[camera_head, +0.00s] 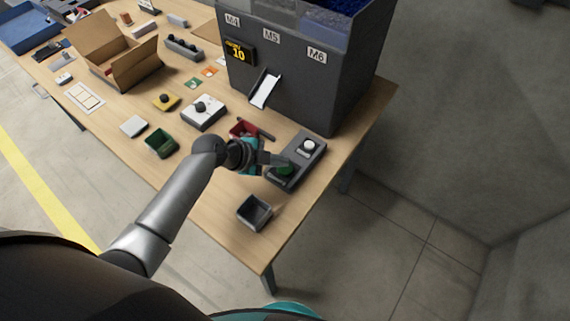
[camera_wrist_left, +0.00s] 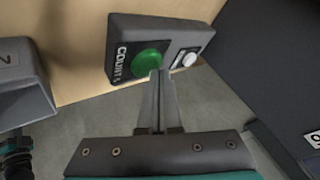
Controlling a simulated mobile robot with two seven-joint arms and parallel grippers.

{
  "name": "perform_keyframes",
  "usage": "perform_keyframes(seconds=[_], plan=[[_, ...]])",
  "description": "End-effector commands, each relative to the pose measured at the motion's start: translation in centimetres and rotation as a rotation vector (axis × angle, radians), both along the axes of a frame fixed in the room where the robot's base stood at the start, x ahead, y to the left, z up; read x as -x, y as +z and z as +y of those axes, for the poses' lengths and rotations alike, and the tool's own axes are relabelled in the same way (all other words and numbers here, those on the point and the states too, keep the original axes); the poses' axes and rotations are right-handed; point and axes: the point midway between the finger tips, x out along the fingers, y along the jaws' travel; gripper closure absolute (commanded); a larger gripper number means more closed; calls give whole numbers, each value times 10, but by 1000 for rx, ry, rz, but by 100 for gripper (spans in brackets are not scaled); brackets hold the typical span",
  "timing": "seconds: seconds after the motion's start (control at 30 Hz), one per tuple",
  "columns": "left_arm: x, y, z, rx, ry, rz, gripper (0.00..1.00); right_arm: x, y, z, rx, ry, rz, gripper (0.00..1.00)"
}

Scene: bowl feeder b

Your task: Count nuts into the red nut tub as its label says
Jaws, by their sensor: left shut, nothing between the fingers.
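The red nut tub (camera_head: 236,127) stands just below the chute (camera_head: 265,90) of the grey feeder (camera_head: 290,75), partly hidden by my left wrist; its contents and label cannot be read. The feeder's display (camera_head: 238,51) shows 10 in yellow. A grey control box (camera_head: 312,157) carries a green button and a white button (camera_head: 309,146). In the left wrist view the green button (camera_wrist_left: 147,62) sits beside the word COUNT. My left gripper (camera_head: 284,162) is shut and empty, its fingertips (camera_wrist_left: 157,76) over the green button's edge; contact cannot be told.
A dark open bin (camera_head: 254,213) stands near the table's front edge. A green tub (camera_head: 161,143), a white box with a black knob (camera_head: 203,112) and a yellow box (camera_head: 166,101) lie left. An open cardboard box (camera_head: 115,55) stands farther back. The table (camera_head: 205,165) ends at right.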

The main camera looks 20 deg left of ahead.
Motion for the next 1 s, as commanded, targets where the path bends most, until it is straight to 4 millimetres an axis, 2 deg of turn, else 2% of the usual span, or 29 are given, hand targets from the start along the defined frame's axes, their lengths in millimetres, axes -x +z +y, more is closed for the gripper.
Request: perform_keyframes(seconds=[0.1, 0.47, 1.0], plan=[[0, 7, 0, 0, 0, 0, 100, 0, 6, 0, 0, 0, 0, 100], [0, 8, 0, 2, 1, -1, 100, 0, 6, 0, 0, 0, 0, 100], [0, 57, 0, 2, 1, -1, 100, 0, 46, 0, 0, 0, 0, 100]])
